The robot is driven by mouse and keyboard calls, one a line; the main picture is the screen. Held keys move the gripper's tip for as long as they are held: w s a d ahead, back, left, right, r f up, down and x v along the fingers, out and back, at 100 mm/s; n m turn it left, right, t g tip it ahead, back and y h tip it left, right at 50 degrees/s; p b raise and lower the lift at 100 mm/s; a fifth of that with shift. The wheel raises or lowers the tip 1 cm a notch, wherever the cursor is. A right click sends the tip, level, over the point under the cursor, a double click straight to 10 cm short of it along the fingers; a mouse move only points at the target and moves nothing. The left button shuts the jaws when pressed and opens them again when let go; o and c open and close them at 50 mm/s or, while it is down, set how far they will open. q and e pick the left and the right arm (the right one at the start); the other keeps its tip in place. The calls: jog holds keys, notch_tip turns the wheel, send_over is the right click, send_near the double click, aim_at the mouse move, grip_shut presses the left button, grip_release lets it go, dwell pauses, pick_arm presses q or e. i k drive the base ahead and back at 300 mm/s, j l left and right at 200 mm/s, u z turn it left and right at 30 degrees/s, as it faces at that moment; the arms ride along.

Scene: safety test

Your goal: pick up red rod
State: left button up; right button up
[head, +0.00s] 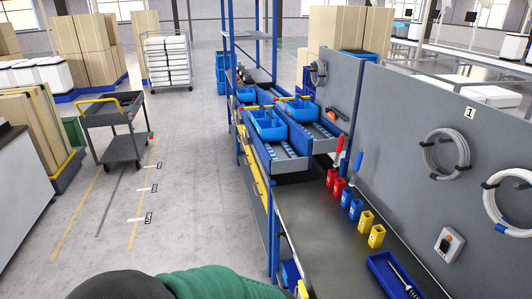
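A red rod-like piece (339,149) stands nearly upright at the back of the dark workbench (325,225), next to the grey panel. Its lower end is at a small red holder (331,178); I cannot tell how deep it sits. A similar blue piece (356,165) stands just to its right, by a second red holder (339,188). Neither of my grippers is in view.
A dark rounded shape (120,285) and green cloth (215,284), seemingly a person, fill the bottom edge before the bench. Blue holders (350,204), yellow holders (371,230) and a blue tray (380,262) stand on the bench. A cart (112,125) stands left; the floor between is clear.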

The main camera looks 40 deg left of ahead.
aim_at(341, 141)
jog(key=u, duration=1.65)
jog(key=i+j, duration=0.1)
jog(key=i, duration=2)
